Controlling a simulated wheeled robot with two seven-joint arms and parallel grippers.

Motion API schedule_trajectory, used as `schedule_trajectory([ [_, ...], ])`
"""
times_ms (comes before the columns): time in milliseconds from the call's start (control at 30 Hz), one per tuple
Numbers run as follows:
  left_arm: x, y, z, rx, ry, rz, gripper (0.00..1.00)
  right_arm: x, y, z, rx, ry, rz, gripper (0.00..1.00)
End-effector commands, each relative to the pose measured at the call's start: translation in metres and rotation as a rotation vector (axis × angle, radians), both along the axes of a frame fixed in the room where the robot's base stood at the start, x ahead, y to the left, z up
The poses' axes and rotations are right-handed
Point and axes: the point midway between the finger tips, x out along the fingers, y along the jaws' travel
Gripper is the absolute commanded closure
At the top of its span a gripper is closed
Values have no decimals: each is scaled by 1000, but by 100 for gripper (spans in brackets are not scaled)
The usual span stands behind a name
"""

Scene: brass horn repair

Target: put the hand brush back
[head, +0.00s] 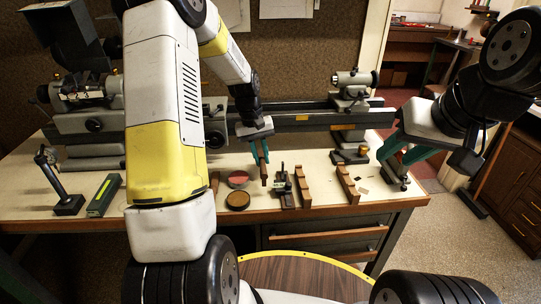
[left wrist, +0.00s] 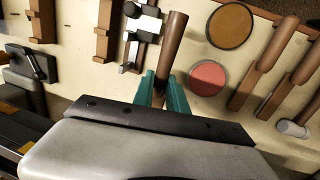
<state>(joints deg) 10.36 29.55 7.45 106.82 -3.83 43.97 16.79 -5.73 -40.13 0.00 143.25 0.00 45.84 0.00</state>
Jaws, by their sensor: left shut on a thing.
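My left gripper (head: 261,158) is over the middle of the bench, its teal fingers pointing down. It is shut on a brown wooden handle, which I take to be the hand brush (head: 264,177). In the left wrist view the hand brush (left wrist: 173,45) stands out from between the teal fingers (left wrist: 162,94); its other end and any bristles are hidden by the gripper. My right gripper (head: 402,156) is at the bench's right end, its teal fingers spread apart with nothing seen between them.
A lathe (head: 300,121) runs along the back of the bench (head: 150,197). Near the left gripper are a red disc (head: 239,178), a brown disc (head: 238,200), a small metal tool (head: 284,184) and wooden racks (head: 302,187). Wooden-handled tools (left wrist: 259,62) lie beside the discs.

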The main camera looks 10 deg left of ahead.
Motion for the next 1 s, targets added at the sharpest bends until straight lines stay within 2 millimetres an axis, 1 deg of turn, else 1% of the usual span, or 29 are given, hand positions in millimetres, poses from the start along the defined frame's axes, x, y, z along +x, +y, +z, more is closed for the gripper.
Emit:
schedule_trajectory([
  [300, 0, 0, -37, 0, 1, 0, 100, 0, 0, 0, 0, 0, 0, 64],
  [533, 0, 0, -37, 0, -1, 0, 100, 0, 0, 0, 0, 0, 0, 64],
  [667, 0, 0, -41, 0, 0, 0, 100, 0, 0, 0, 0, 0, 0, 64],
  [700, 0, 0, -40, 0, 0, 0, 74, 0, 0, 0, 0, 0, 0, 64],
  [767, 0, 0, -40, 0, 0, 0, 63, 0, 0, 0, 0, 0, 0, 64],
  [800, 0, 0, -40, 0, 0, 0, 61, 0, 0, 0, 0, 0, 0, 64],
  [1000, 0, 0, -40, 0, 0, 0, 61, 0, 0, 0, 0, 0, 0, 64],
])
